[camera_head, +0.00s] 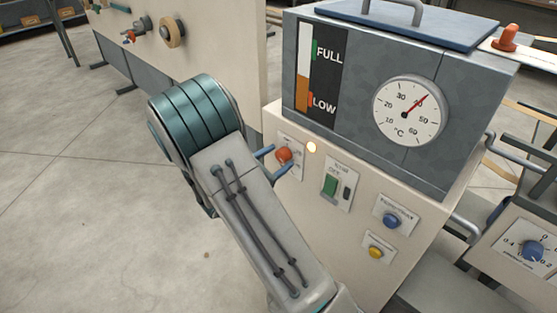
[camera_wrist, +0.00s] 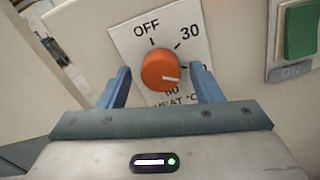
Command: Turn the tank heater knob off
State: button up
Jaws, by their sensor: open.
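The tank heater knob (camera_wrist: 165,71) is a round orange knob on a white dial plate in the wrist view. The plate reads OFF at upper left, 30 at upper right and a partly hidden 60 below. The knob's pale pointer mark faces right and slightly down, away from OFF. My gripper (camera_wrist: 160,80) is open, with its blue fingers left and right of the knob. In the head view the knob (camera_head: 284,155) shows beside my gripper (camera_head: 277,160), with the dial plate partly hidden.
A grey tank (camera_head: 465,110) with a level gauge and thermometer (camera_head: 408,110) tops the cream cabinet. A green switch (camera_head: 331,186), blue button (camera_head: 391,221) and yellow button (camera_head: 376,252) lie right of the knob. Open floor (camera_head: 70,200) is at left.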

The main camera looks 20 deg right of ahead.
jog(key=shift+w+d, duration=0.1)
jog(key=shift+d, duration=0.15)
jog(key=c, duration=1)
jog(key=shift+r, duration=0.1)
